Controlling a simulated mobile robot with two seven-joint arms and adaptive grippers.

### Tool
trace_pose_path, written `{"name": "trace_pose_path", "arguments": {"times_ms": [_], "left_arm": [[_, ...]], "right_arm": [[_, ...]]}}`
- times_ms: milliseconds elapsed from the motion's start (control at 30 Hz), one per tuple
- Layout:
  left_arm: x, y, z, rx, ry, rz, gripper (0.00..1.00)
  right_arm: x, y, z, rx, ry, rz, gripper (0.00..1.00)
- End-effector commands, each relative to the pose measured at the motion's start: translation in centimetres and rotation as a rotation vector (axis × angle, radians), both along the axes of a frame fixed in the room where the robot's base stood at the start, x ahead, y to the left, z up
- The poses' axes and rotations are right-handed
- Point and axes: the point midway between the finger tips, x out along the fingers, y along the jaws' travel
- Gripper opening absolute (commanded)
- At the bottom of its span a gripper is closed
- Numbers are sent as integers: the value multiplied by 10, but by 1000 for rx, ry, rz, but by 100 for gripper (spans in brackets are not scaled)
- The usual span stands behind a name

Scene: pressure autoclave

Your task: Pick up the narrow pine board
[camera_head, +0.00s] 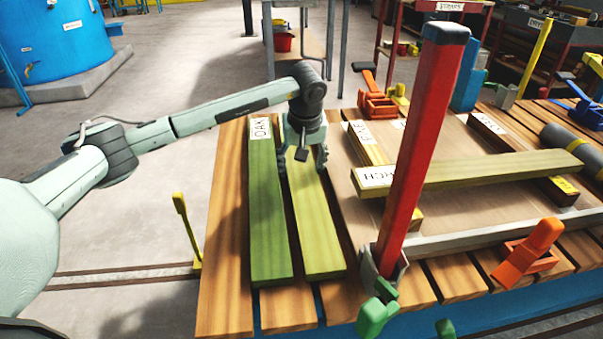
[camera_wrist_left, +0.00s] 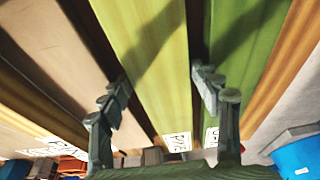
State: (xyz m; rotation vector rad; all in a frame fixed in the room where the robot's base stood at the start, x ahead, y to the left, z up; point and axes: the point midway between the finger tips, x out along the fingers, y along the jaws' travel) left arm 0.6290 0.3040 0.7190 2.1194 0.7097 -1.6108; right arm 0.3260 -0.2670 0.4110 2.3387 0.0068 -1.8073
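A long, narrow yellow-green board (camera_head: 318,225) lies on the slatted wooden bench top, its length running away from me. Its label in the left wrist view (camera_wrist_left: 176,142) seems to read PINE. My left gripper (camera_head: 303,163) is over the far part of this board, pointing down. In the left wrist view the gripper (camera_wrist_left: 160,98) has its fingers spread, one toward each side of the board, with nothing clamped. Whether the fingertips touch the board or bench cannot be told. My right gripper does not show.
A green board labelled OAK (camera_head: 268,215) lies close on the left. On the right stands a tall red post (camera_head: 422,150). A board (camera_head: 480,170) lies crosswise over others there. An orange clamp (camera_head: 530,252) and green clamp (camera_head: 376,312) are near the front.

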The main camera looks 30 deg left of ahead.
Motion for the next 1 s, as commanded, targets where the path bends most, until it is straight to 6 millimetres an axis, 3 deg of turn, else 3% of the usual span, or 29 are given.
{"name": "trace_pose_path", "arguments": {"times_ms": [33,400,767,1000], "left_arm": [[0,0,0,0,0,0,53],[1,0,2,-1,-3,0,10],[1,0,8,-1,-4,0,10],[2,0,40,-1,-8,1,10]], "right_arm": [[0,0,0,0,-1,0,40],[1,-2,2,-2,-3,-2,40],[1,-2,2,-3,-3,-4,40],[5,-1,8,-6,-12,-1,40]]}}
